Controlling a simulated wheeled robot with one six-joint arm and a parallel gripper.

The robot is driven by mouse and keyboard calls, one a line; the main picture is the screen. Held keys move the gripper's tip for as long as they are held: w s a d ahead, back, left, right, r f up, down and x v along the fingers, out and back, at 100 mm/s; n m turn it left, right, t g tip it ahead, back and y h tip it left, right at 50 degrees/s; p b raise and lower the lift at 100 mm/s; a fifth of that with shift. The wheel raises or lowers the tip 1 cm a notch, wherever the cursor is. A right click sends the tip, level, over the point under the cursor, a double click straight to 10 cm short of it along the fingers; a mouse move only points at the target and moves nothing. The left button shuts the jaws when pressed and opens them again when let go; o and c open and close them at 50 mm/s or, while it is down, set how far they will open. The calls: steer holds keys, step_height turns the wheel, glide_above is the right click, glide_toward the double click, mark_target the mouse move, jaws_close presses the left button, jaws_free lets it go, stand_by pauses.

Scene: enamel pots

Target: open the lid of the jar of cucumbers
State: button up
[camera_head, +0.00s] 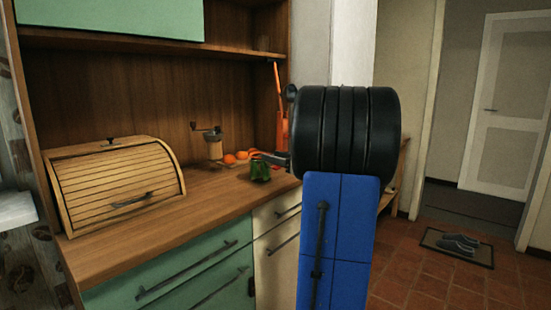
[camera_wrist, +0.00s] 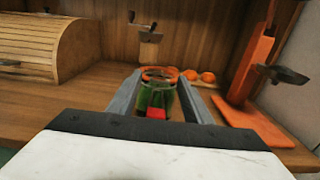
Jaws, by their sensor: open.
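The jar of cucumbers (camera_head: 260,171) stands on the wooden counter, a small glass jar with green contents. In the wrist view the jar (camera_wrist: 157,97) is upright between the two grey fingers of my gripper (camera_wrist: 158,94). The fingers are open, one on each side of the jar; I cannot tell whether either touches it. An orange-red ring (camera_wrist: 158,73) shows at the jar's top. The lid itself is too small to make out clearly. A red patch shows low in front of the jar. In the head view my arm hides most of the gripper.
A roll-top bread box (camera_head: 115,183) stands at the left of the counter. A coffee grinder (camera_head: 213,143) and several oranges (camera_wrist: 190,76) are behind the jar. The counter's middle is clear.

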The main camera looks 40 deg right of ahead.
jaws_close()
steer(key=shift+r, duration=0.1)
